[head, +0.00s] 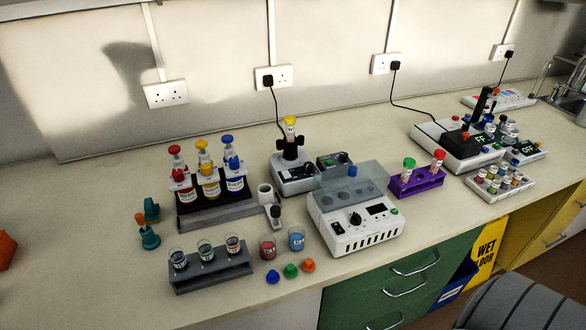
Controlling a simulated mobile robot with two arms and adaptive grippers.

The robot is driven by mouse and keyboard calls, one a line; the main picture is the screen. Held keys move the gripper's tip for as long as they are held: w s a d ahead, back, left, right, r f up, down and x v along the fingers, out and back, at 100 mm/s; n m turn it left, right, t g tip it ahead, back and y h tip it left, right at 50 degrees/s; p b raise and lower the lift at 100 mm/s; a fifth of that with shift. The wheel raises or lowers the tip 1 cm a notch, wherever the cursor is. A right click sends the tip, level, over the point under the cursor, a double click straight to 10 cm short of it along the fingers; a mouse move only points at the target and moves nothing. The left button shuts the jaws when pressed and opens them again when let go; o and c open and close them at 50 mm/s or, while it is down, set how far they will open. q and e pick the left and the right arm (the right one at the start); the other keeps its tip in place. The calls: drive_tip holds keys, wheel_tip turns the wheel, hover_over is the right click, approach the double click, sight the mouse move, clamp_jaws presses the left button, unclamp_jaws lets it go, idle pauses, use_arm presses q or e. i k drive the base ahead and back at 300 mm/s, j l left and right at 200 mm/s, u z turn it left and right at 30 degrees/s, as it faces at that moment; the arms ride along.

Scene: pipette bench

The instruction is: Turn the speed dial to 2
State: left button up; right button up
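A white benchtop device (340,236) with a clear bluish lid stands at the middle of the bench. Its sloped front panel carries a black round dial (356,218), a dark display (377,209) and a small green button. The marks around the dial are too small to read, so I cannot tell its setting or whether it is the speed dial. A grey mixer (295,172) behind it holds a yellow-capped tube and has a dark control box (334,165) beside it. Neither of my grippers is in view.
A rack of cups (212,271), loose coloured caps (290,271) and two beakers (296,238) stand left of the device. A bottle stand (218,212) is behind them. A purple tube rack (417,182) is close on the right. The front left bench is clear.

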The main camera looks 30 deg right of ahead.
sight(309, 167)
drive_tip(key=k+l, duration=0.1)
drive_tip(key=l, duration=1.4)
drive_tip(key=k+z, duration=0.05)
drive_tip(key=k, duration=0.05)
